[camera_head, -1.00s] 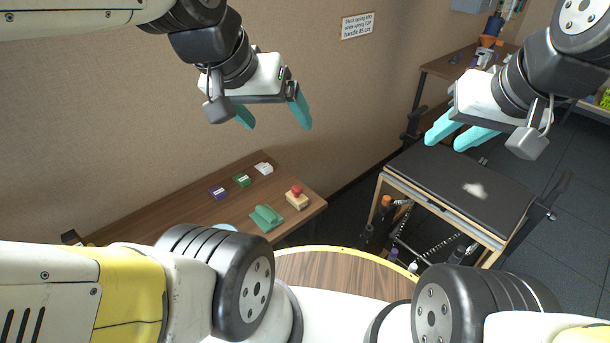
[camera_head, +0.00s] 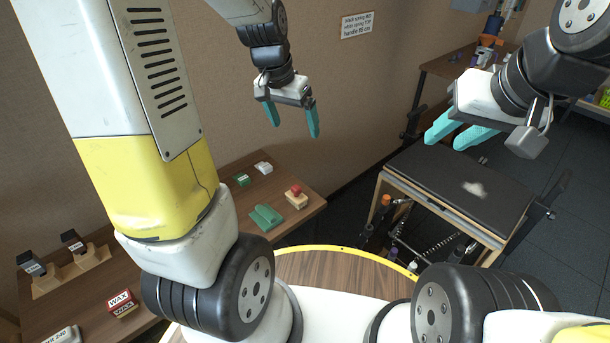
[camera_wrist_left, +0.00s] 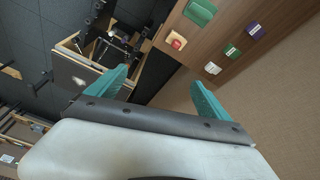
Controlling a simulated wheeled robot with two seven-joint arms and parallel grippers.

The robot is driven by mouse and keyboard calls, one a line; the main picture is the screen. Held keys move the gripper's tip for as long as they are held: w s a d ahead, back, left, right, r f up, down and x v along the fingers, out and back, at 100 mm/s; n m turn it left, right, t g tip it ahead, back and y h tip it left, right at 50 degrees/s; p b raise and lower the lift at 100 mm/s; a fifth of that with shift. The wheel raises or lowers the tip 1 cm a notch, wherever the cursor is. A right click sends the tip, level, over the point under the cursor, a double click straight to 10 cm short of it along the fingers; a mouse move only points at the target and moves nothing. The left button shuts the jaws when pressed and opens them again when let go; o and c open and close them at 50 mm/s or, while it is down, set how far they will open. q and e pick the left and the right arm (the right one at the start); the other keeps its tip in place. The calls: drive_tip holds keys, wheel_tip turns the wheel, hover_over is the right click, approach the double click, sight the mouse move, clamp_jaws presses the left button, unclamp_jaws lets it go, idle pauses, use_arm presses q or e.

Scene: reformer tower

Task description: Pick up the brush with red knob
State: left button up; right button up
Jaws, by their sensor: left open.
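The brush with the red knob (camera_head: 296,197) has a pale wooden body. It stands near the right end of the brown wooden table (camera_head: 235,208), and also shows in the left wrist view (camera_wrist_left: 175,42). My left gripper (camera_head: 294,128) is open and empty, high above the table, its teal fingers pointing down. In the left wrist view the fingers (camera_wrist_left: 160,76) are wide apart and the brush lies beyond them, clear of both. My right gripper (camera_head: 446,142) is open and empty above the black padded bench, far to the right of the brush.
A green object (camera_head: 266,217) lies just left of the brush. Small green (camera_head: 241,179) and white (camera_head: 263,168) boxes sit behind. A red and white WAX box (camera_head: 122,302) is at the front left. The black padded bench (camera_head: 450,185) stands to the right.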

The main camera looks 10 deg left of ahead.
sight(296, 195)
use_arm(q)
drive_tip(key=w+f+m+g, duration=0.1)
drive_tip(key=w+f, duration=0.1)
drive_tip(key=f, duration=0.8)
drive_tip(key=w+a+f+m+g+y, duration=0.1)
drive_tip(key=w+f, duration=0.1)
drive_tip(key=f, duration=0.9)
drive_tip(key=w+f+m+g, duration=0.1)
drive_tip(key=w+f, duration=0.2)
drive_tip(key=f, duration=0.8)
drive_tip(key=shift+a+f+m+y, duration=0.25)
drive_tip(key=shift+a+m+y, duration=0.05)
drive_tip(key=shift+m, duration=0.1)
drive_tip(key=c, duration=1.6)
drive_tip(key=shift+c, duration=0.2)
drive_tip(key=shift+r, duration=0.15)
